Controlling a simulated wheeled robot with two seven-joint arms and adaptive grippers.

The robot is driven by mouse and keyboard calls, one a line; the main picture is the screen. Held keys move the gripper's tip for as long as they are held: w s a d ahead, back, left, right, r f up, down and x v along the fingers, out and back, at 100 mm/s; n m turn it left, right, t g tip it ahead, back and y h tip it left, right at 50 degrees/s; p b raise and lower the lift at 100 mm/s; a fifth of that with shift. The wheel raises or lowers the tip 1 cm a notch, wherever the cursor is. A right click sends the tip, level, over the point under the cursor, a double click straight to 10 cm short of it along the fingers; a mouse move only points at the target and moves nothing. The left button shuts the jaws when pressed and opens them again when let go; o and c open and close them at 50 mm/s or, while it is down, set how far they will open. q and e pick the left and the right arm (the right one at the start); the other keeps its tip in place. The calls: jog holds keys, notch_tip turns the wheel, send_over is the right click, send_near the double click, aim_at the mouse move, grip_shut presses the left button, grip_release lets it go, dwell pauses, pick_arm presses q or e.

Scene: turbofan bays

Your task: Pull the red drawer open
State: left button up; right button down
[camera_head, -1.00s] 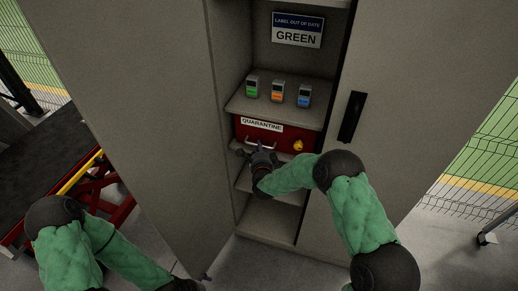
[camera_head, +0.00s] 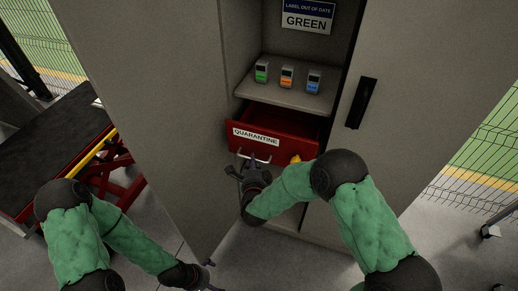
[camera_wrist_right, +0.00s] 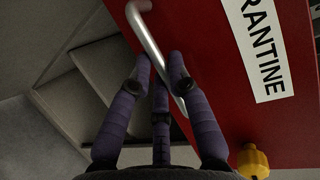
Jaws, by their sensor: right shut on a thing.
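The red drawer (camera_head: 286,128) with its white QUARANTINE label (camera_head: 256,137) stands partly out of the grey cabinet, and its inside shows from above. My right gripper (camera_head: 249,168) is at the drawer's front. In the right wrist view its purple fingers (camera_wrist_right: 160,70) are shut on the metal bar handle (camera_wrist_right: 150,38). A yellow knob (camera_wrist_right: 253,162) sits on the drawer front beside the label. My left gripper (camera_head: 203,278) is low at the bottom of the head view, away from the drawer; its fingers are too small to read.
Green, orange (camera_head: 287,77) and blue devices stand on the shelf (camera_head: 285,97) above the drawer. A cabinet door (camera_head: 140,90) stands at the left, and a panel with a black handle (camera_head: 361,102) at the right. A red-framed cart (camera_head: 50,150) is at far left.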

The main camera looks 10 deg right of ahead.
jog(key=shift+s+a, duration=0.65)
jog(key=shift+s, duration=0.3)
jog(key=shift+s+a, duration=0.6)
jog(key=shift+s, duration=0.35)
jog(key=c, duration=1.1)
grip_release()
jog(key=shift+c, duration=0.2)
jog(key=v, duration=1.2)
